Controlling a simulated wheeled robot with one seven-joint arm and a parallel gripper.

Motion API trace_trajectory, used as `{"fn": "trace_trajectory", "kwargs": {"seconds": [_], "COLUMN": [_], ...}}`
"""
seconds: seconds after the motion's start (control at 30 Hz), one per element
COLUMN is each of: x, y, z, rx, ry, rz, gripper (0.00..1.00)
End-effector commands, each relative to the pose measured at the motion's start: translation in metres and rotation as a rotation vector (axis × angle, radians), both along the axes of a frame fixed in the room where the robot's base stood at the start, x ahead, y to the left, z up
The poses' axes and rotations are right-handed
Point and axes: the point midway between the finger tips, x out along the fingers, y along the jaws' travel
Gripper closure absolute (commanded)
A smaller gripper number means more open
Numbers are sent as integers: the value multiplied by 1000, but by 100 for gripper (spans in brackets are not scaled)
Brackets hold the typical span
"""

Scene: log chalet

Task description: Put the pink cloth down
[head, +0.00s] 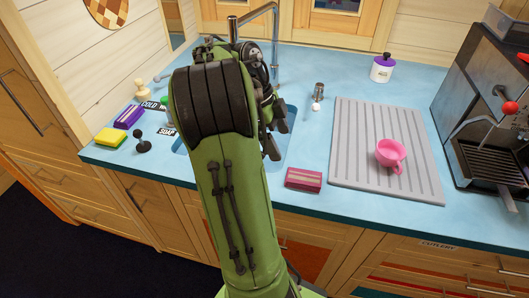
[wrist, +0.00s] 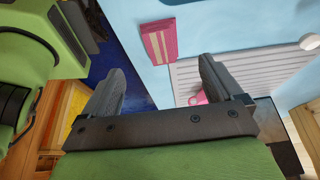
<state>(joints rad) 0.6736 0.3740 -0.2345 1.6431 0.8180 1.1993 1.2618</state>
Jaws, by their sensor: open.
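The pink cloth (head: 303,178) is a folded, flat block with a pale stripe. It lies on the blue counter near its front edge, just left of the grey ribbed drainboard (head: 350,150). In the wrist view the cloth (wrist: 159,41) shows beyond my fingertips, apart from both fingers. My gripper (wrist: 160,75) is open with nothing between its fingers. In the head view my gripper (head: 275,135) is over the sink area, up and left of the cloth, partly hidden by my arm.
A pink mug (head: 391,155) stands on the drainboard. A coffee machine (head: 495,110) is at the right. A small shaker (head: 319,91) and a white jar (head: 383,68) stand behind. A yellow sponge (head: 110,137) and a purple sponge (head: 129,116) lie at the left.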

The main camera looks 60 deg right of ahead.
Motion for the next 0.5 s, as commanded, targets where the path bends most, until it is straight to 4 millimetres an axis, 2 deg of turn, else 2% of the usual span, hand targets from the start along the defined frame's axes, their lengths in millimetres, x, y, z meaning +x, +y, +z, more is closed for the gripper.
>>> {"fn": "trace_trajectory", "kwargs": {"seconds": [0.17, 0.27, 0.37, 0.4, 0.47, 0.5], "x": [1, 14, 41, 52, 63, 68], "y": [1, 17, 62, 87, 127, 155], "z": [-1, 8, 27, 33, 40, 44], "rx": [2, 25, 74, 90, 102, 99], "ry": [-2, -33, -96, -117, -139, -146], "rz": [8, 178, 631, 862, 1213, 1447], "gripper": [7, 7, 7, 7, 7, 7]}}
